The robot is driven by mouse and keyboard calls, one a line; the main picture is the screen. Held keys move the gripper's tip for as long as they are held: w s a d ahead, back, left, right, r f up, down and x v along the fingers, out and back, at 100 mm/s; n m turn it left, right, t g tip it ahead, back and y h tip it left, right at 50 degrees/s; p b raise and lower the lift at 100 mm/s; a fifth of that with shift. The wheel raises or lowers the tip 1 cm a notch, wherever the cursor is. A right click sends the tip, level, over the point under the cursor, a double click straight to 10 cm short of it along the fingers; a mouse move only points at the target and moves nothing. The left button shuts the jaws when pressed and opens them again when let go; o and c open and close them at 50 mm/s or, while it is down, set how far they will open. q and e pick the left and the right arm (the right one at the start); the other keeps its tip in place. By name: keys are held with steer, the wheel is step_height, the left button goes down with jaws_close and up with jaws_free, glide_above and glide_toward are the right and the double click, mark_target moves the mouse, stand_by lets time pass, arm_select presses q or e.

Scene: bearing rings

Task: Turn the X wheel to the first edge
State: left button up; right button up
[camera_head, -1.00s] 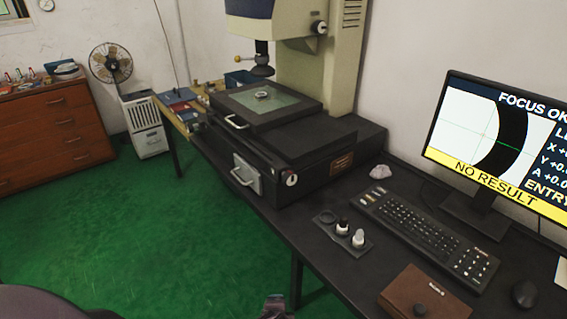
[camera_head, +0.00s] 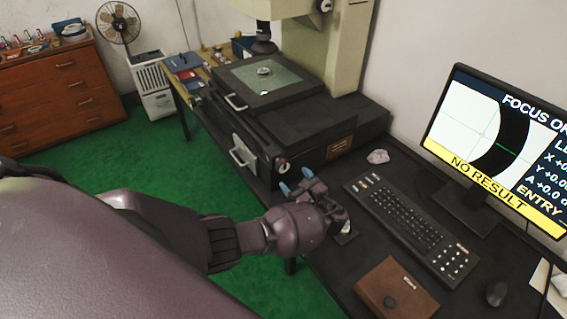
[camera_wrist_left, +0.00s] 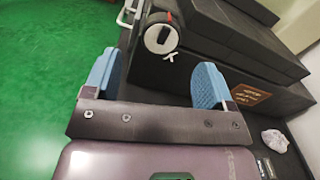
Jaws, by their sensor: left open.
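The X wheel (camera_wrist_left: 160,38) is a round dial with a white face, a dark grip and a red mark, on the front of the black machine base, with an X below it. It also shows in the head view (camera_head: 282,166). My left gripper (camera_head: 296,180) is open and empty, with two blue fingertips pointing at the wheel. In the left wrist view the gripper (camera_wrist_left: 155,80) is apart from the wheel, which lies beyond the gap between the fingers. The monitor (camera_head: 500,145) shows a black arc, a crosshair, "FOCUS" and "NO RESULT". My right gripper is out of view.
A ring (camera_head: 264,71) lies on the glass stage (camera_head: 275,82) under the lens. My left arm partly hides the knob panel.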

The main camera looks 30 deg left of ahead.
mark_target(285, 169)
arm_select(q)
steer(key=x, duration=0.8)
steer(key=shift+w+d, duration=0.1)
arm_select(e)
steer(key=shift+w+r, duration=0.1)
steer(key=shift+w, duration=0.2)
arm_select(q)
steer(key=shift+c, duration=0.2)
steer(key=c, duration=0.9)
steer(key=shift+n, duration=0.4)
steer(key=n+b, duration=0.2)
steer(key=n, duration=0.1)
steer(key=shift+f, duration=0.15)
steer(key=n+b, duration=0.1)
steer(key=n, duration=0.2)
steer(key=shift+n, duration=0.5)
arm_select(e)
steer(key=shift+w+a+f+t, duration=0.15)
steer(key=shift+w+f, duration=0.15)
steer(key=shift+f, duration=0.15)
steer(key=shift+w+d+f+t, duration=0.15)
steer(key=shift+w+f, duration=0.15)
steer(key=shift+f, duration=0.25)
